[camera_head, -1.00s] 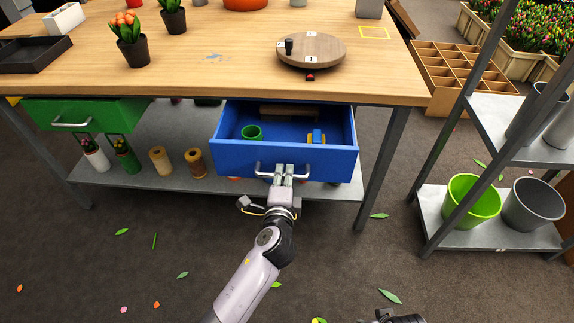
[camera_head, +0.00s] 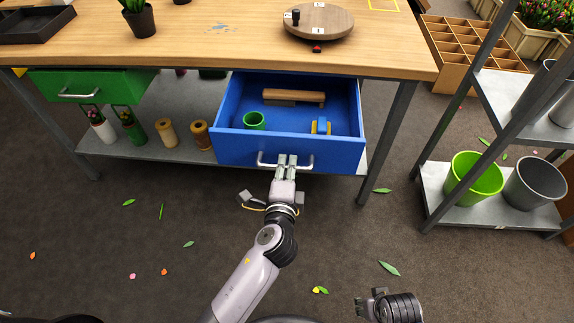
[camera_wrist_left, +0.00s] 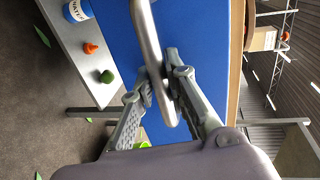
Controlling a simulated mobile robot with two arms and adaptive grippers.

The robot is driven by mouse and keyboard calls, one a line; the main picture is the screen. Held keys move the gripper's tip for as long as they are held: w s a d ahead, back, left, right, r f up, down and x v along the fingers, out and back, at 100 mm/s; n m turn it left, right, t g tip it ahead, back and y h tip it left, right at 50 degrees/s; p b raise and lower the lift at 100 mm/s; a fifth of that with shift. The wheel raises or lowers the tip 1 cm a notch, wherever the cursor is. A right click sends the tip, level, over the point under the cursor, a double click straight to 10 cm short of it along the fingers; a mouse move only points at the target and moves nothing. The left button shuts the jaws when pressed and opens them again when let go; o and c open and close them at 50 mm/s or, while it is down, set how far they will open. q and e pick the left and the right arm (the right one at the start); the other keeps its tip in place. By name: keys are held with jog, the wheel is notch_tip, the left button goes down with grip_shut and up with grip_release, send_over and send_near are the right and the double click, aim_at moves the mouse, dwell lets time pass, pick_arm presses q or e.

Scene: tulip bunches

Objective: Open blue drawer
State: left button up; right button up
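The blue drawer (camera_head: 335,153) is pulled well out from under the wooden table. Its inside shows a green cup (camera_head: 254,121), a wooden-handled brush (camera_head: 294,97) and a small blue-and-yellow item (camera_head: 321,127). My left gripper (camera_head: 287,163) is at the drawer's metal handle (camera_head: 306,166). In the left wrist view the handle bar (camera_wrist_left: 147,38) passes between the fingers of the left gripper (camera_wrist_left: 163,85), which are closed on it. My right gripper (camera_head: 366,303) is low in the head view, away from the drawer; its fingers are not clear.
A green drawer (camera_head: 92,86) is at the left under the table (camera_head: 250,58). A metal rack (camera_head: 440,200) with buckets stands at the right. The floor in front is open, with scattered leaves and petals.

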pick_arm(q)
jog(key=o, duration=0.4)
jog(key=shift+s, duration=0.15)
jog(key=v, duration=1.1)
jog(key=shift+s, duration=0.35)
